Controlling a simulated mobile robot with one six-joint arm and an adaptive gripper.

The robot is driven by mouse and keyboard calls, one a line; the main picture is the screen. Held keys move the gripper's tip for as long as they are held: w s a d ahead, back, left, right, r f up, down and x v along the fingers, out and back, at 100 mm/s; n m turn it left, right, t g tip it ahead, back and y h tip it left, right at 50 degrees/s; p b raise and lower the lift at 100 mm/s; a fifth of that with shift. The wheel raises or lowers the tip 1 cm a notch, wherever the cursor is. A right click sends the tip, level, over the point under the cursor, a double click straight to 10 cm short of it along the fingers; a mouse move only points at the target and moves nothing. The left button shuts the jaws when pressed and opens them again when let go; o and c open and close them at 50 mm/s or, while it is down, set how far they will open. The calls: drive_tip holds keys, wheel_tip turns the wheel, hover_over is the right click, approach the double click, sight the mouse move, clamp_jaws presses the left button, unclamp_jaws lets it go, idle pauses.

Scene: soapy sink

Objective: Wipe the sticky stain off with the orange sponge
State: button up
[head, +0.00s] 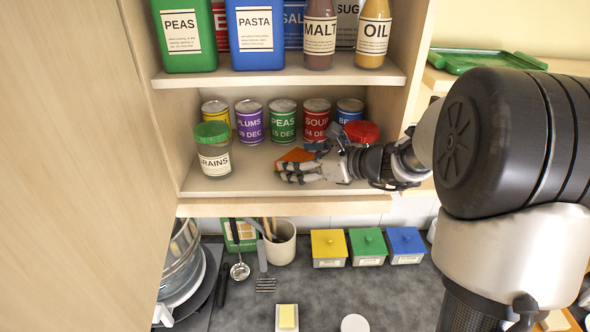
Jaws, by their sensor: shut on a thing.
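My gripper (300,164) reaches from the right into the lower shelf (245,184) of the open cupboard. It is shut on the orange sponge (296,155), which shows as a small orange wedge between and behind the fingers. The sponge is low over the shelf board, in front of the row of cans. I cannot tell whether it touches the board. I cannot make out the sticky stain; the gripper and sponge hide part of the shelf.
A green-lidded grains jar (214,149) stands left. A red-lidded thing (361,132) is close by the wrist. The upper shelf (280,77) is overhead. Bare board lies between jar and gripper.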

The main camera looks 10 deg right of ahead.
sight(307, 155)
drive_tip(key=shift+w+d+f+p, duration=0.1)
drive_tip(key=shift+w+d+p, duration=0.15)
drive_tip(key=shift+w, duration=0.95)
drive_tip(key=shift+w+d+f+p, duration=0.1)
drive_tip(key=shift+w+d+p, duration=0.1)
drive_tip(key=shift+w, duration=0.95)
drive_tip(key=shift+s, duration=0.1)
drive_tip(key=shift+s+f+b, duration=0.1)
drive_tip(key=shift+s+b, duration=0.45)
drive_tip(key=shift+s, duration=0.05)
drive_tip(key=shift+s+a+b, duration=0.2)
drive_tip(key=shift+s+b, duration=0.05)
drive_tip(key=shift+s, duration=0.6)
drive_tip(key=shift+s+a+b, duration=0.2)
drive_tip(key=shift+s+b, duration=0.05)
drive_tip(key=shift+s, duration=0.65)
drive_tip(key=shift+s+a+b, duration=0.2)
drive_tip(key=shift+s+b, duration=0.05)
drive_tip(key=shift+s, duration=0.6)
drive_tip(key=shift+s+a+r+b, duration=0.1)
drive_tip(key=shift+s+a+b, duration=0.1)
drive_tip(key=shift+s, duration=0.65)
drive_tip(key=shift+s+a+r+b, duration=0.1)
drive_tip(key=shift+s+a, duration=0.1)
drive_tip(key=shift+s, duration=0.65)
drive_tip(key=shift+r, duration=0.15)
